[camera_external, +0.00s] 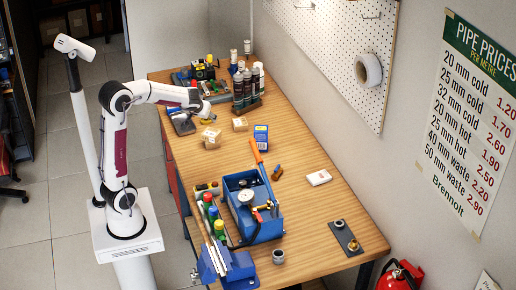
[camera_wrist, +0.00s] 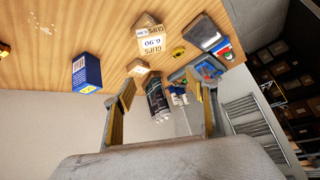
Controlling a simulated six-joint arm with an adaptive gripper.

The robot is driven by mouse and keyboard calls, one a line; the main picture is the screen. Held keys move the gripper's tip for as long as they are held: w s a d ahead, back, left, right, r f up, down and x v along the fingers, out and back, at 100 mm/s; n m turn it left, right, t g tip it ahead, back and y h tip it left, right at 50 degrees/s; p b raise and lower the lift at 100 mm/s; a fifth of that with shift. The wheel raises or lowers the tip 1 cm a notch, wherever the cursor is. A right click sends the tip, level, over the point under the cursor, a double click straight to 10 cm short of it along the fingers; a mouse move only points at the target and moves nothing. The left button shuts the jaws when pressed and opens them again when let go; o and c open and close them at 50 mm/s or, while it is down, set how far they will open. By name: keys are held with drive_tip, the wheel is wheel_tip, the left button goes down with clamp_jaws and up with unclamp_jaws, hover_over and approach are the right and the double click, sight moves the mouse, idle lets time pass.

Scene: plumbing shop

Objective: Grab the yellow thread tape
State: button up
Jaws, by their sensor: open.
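A small yellow item, which looks like the yellow thread tape (camera_external: 207,121), lies on the wooden bench just below my gripper in the external view. In the wrist view the yellow thread tape (camera_wrist: 178,53) lies between a clips box and a dark flat device, beyond the fingertips. My gripper (camera_external: 203,108) is above the bench near its left edge. In the wrist view my gripper (camera_wrist: 163,95) has its two fingers wide apart with nothing held between them. The tape is too small to make out its details.
Cardboard clips boxes (camera_external: 211,138) and a blue box (camera_external: 261,137) stand close by. Dark cans (camera_external: 240,92) stand behind. A grey flat device (camera_external: 182,122) lies left of the tape. A blue toolbox (camera_external: 268,225) stands nearer the front. The bench's middle right is mostly clear.

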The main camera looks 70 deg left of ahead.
drive_tip(key=w+a+f+n, duration=0.25)
drive_tip(key=a+f, duration=0.25)
drive_tip(key=a, duration=0.5)
drive_tip(key=n+y, duration=0.1)
drive_tip(key=n, duration=0.1)
approach(206, 121)
drive_tip(key=shift+a+f+m+g, duration=0.15)
drive_tip(key=shift+a+m+g, duration=0.2)
drive_tip(key=shift+a, duration=0.45)
drive_tip(key=shift+x, duration=1.05)
drive_tip(key=shift+w+a+f, duration=0.1)
drive_tip(key=shift+w+a, duration=0.05)
drive_tip(key=shift+a+f, duration=0.1)
drive_tip(key=shift+w+a+f, duration=0.65)
drive_tip(key=shift+a+f, duration=0.15)
drive_tip(key=shift+x, duration=1.2)
